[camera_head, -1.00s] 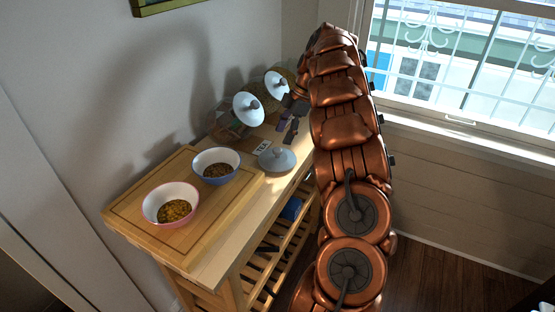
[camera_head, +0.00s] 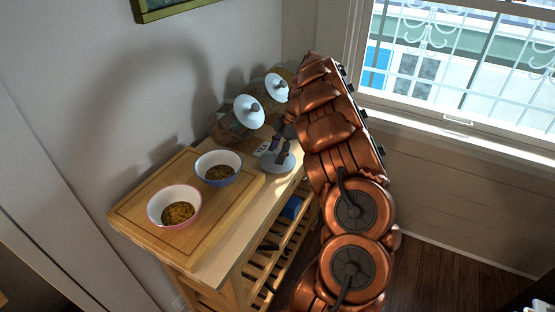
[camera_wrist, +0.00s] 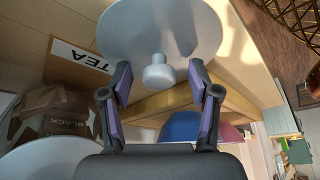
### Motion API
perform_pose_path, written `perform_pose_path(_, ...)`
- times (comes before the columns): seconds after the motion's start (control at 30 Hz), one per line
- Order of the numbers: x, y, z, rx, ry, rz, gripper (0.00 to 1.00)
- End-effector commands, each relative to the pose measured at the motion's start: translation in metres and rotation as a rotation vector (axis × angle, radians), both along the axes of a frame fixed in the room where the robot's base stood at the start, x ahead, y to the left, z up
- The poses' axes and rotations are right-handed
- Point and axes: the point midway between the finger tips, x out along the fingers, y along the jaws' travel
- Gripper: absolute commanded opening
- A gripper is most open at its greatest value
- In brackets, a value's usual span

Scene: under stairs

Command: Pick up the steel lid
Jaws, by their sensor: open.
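The steel lid (camera_head: 270,164) is a pale grey disc with a knob, lying on the wooden cart top near its right edge. In the wrist view the lid (camera_wrist: 195,28) fills the upper middle, its knob (camera_wrist: 158,73) pointing toward my gripper. My gripper (camera_head: 281,154) is open, directly over the lid, and hides part of it in the head view. In the wrist view my gripper (camera_wrist: 160,88) has its fingers on either side of the knob, with gaps between. I cannot tell how far the fingertips are from the lid's surface.
Two glass jars with white lids (camera_head: 249,111) (camera_head: 277,87) stand behind, near the wall. A TEA label (camera_wrist: 82,62) lies beside the lid. A blue-rimmed bowl (camera_head: 218,168) and a pink-rimmed bowl (camera_head: 174,207) sit on a cutting board (camera_head: 133,221).

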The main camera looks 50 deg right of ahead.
Motion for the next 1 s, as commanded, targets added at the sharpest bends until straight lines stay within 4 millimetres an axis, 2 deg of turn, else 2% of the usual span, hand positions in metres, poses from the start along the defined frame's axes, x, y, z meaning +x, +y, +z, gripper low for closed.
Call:
perform_pose_path(0.13,0.0002,-0.0001,0.0000,0.000,0.000,0.001,0.60)
perform_pose_path(0.7,0.0002,0.0001,0.0001,-0.001,0.000,0.001,0.01)
perform_pose_path(1.0,0.0002,0.0002,0.0002,-0.001,0.001,0.001,0.00)
